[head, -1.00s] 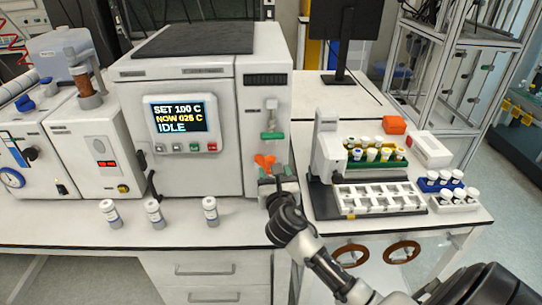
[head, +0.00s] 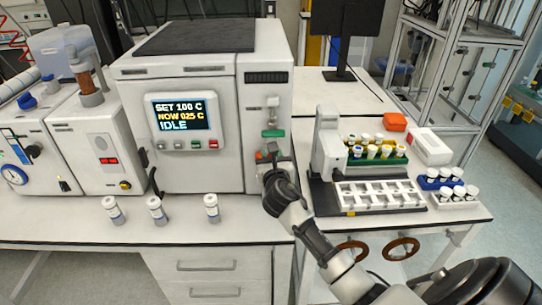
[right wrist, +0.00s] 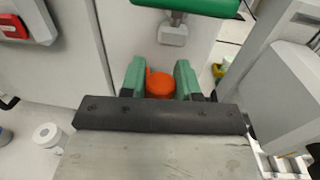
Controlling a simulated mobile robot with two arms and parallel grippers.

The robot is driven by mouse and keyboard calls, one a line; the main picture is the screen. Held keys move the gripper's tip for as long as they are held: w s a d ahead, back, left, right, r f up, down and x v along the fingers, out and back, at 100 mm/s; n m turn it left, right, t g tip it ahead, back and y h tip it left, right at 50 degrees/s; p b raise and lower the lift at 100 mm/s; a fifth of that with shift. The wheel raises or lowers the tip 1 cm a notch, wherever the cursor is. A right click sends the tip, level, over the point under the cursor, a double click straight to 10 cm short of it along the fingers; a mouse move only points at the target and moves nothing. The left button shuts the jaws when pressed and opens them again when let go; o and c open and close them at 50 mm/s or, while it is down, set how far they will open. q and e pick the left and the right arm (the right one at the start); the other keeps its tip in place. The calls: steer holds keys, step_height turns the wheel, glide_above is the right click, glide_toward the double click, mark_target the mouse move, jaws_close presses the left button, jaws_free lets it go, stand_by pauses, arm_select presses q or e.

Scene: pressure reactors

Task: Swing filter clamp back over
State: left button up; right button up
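The filter clamp shows as a small orange part (right wrist: 160,84) in the right wrist view, between the green fingers of my right gripper (right wrist: 160,78). The fingers stand apart, one on each side of it. I cannot tell whether both press on it. In the head view my right gripper (head: 270,158) is at the lower right front of the large white reactor unit (head: 205,110) and hides most of the clamp. A green-handled valve (head: 272,133) sits just above. It also shows at the top of the right wrist view (right wrist: 200,6). My left gripper is not in view.
The reactor's screen (head: 180,114) reads SET 100 C, NOW 025 C, IDLE. Several small white vials, one here (head: 157,211), stand along the bench front. To the right are a white tray (head: 380,195) and vial racks, one blue (head: 440,182). A red button (right wrist: 14,26) is at upper left in the wrist view.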

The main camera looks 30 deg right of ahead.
jaws_close()
steer(key=shift+d+r+n+t+y+p, duration=0.25)
steer(key=shift+d+n+t+y+p, duration=0.2)
steer(key=shift+n+y+p, duration=0.5)
steer(key=y, duration=0.1)
steer(key=d+n+y, duration=0.1)
steer(key=y, duration=0.1)
steer(key=shift+w+f+t+p, duration=0.15)
steer(key=shift+t+p, duration=0.1)
steer(key=shift+p, duration=0.15)
steer(key=shift+w+d+f+n+y, duration=0.1)
steer(key=shift+d+n+y, duration=0.15)
steer(key=shift+n+y, duration=0.7)
steer(key=o, duration=0.6)
jaws_free()
